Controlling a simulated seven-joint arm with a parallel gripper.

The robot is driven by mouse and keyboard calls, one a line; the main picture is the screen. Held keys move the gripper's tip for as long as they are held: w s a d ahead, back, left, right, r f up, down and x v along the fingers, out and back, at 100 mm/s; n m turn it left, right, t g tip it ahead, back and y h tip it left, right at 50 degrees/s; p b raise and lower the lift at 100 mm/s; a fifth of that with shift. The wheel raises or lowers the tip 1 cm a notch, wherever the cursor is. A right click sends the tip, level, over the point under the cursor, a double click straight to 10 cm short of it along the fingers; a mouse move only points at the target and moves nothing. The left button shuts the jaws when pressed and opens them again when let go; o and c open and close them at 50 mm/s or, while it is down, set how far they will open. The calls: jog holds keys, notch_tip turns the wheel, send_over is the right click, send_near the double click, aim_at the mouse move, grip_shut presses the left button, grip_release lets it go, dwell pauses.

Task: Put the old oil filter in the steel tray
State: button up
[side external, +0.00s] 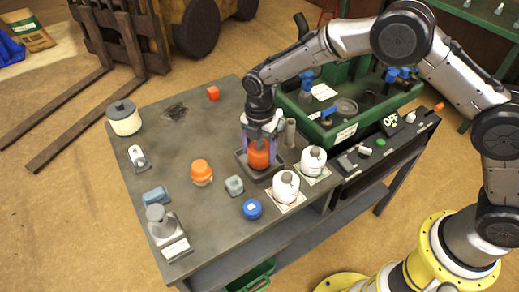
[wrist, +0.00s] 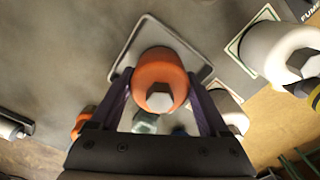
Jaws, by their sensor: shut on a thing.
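An orange oil filter (side external: 259,158) is between the fingers of my gripper (side external: 260,143), which is shut on it. In the wrist view the filter (wrist: 160,72) is upright, with a grey hex end facing the camera. The shallow steel tray (side external: 242,161) is directly below the filter in the side view. In the wrist view the tray's rim (wrist: 126,50) shows behind the filter. The filter is within the tray's outline or just above it; I cannot tell whether it touches the tray floor.
White filters (side external: 286,187) (side external: 313,160) stand on cards right of the tray. Another orange-topped item (side external: 201,172), a grey block (side external: 234,185) and a blue cap (side external: 252,208) lie nearby. A green bin (side external: 345,125) stands behind. The bench's left-middle is fairly clear.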

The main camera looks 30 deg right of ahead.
jog(key=shift+f, duration=0.1)
jog(key=o, duration=1.3)
jog(key=shift+c, duration=0.2)
notch_tip(320, 180, up, 12)
jog(key=shift+r, duration=0.15)
